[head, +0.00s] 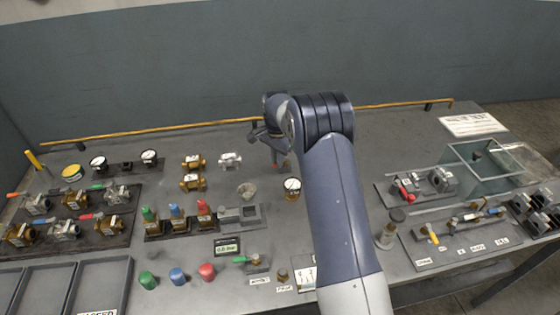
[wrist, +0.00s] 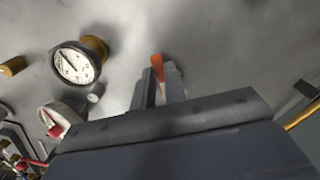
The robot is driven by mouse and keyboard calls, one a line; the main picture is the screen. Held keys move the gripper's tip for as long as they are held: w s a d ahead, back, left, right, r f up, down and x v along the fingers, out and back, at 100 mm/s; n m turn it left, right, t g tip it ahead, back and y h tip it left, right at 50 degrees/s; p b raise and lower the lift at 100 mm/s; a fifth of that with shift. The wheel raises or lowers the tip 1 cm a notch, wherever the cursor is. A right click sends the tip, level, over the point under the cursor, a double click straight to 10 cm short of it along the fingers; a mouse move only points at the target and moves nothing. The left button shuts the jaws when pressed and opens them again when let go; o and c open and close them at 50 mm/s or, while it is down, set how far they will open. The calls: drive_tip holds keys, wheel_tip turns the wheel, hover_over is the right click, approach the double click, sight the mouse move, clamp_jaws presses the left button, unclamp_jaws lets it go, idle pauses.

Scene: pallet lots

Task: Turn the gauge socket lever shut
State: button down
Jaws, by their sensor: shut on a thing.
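My gripper (head: 278,158) is low over the back middle of the bench, its fingers pointing down. In the wrist view its two fingers (wrist: 158,84) are shut on a narrow orange piece (wrist: 157,66) that looks like a lever handle. A bit of the orange piece shows below the fingers in the head view (head: 286,166). What it is attached to is hidden. A white-faced round gauge (head: 292,185) on a brass base stands just in front of the gripper. A similar gauge with a brass part (wrist: 75,64) shows left of the fingers in the wrist view, apart from them.
A clear cup (head: 247,191) and brass fittings (head: 192,183) stand left of the gripper. Several lever valves (head: 65,231) sit on a plate at the left. A glass tank (head: 480,168) stands at the right. A yellow rail (head: 170,130) runs along the back edge.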

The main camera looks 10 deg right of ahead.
drive_tip(key=m, duration=0.2)
drive_tip(key=w+m, duration=0.1)
drive_tip(key=shift+w+a+m, duration=0.1)
drive_tip(key=shift+a+m, duration=0.2)
drive_tip(key=shift+m, duration=0.1)
drive_tip(key=shift+w+a+m, duration=0.1)
drive_tip(key=shift+w+m, duration=0.2)
drive_tip(key=shift+m, duration=0.6)
drive_tip(key=shift+w+m, duration=0.3)
drive_tip(key=shift+m, duration=0.6)
drive_tip(key=c, duration=1.5)
unclamp_jaws()
drive_tip(key=shift+o, duration=0.2)
wheel_tip(320, 180, up, 11)
drive_tip(key=b, duration=0.1)
drive_tip(key=shift+f, duration=0.1)
